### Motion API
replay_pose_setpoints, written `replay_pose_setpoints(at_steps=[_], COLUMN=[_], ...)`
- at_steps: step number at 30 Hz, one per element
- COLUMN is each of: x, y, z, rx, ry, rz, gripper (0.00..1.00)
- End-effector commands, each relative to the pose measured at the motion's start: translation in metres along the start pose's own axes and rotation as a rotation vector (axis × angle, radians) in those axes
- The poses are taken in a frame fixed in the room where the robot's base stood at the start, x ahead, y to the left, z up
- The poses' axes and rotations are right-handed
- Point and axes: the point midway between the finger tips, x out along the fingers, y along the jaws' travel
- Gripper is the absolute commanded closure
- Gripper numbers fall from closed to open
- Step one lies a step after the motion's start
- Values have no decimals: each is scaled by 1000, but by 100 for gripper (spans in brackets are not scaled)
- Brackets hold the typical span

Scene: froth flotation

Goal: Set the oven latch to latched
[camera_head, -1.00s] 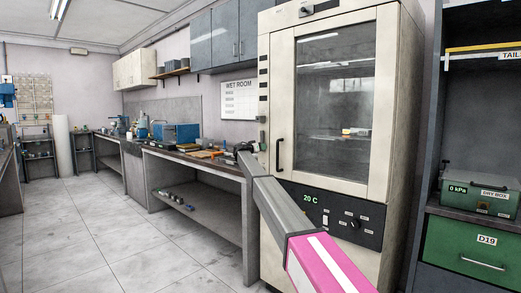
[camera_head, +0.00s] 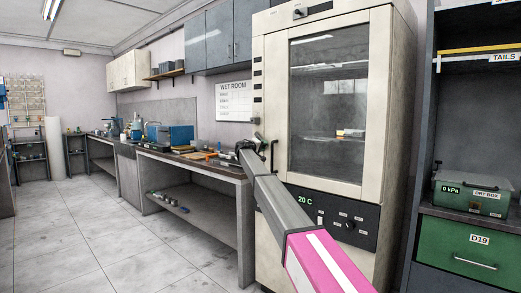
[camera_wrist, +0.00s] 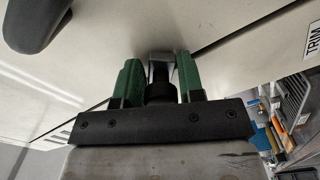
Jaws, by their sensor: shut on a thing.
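The oven (camera_head: 377,110) is a tall cream cabinet with a closed glass door (camera_head: 328,105) and a dark vertical handle (camera_head: 273,156) on its left. In the wrist view, my gripper (camera_wrist: 158,62) has its two green fingers closed around the oven latch (camera_wrist: 160,72), a small grey metal piece with a dark round part, against the pale oven front. In the head view, my gripper (camera_head: 259,138) is at the oven's left front edge, left of the handle. The latch is too small and covered there to read its setting.
A bench (camera_head: 190,168) with tools runs left of the oven. A dark shelf unit with a green dry box (camera_head: 470,194) stands to the right. A dark rounded bar (camera_wrist: 35,20), likely the door handle, is close to my gripper. The floor (camera_head: 90,235) at left is clear.

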Motion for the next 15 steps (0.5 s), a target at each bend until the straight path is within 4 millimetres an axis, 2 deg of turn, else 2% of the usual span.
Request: replay_pose_setpoints(at_steps=[15], x=[-2], y=[39], z=[-1], rx=[-482], ry=[10], rz=[-3], gripper=[100])
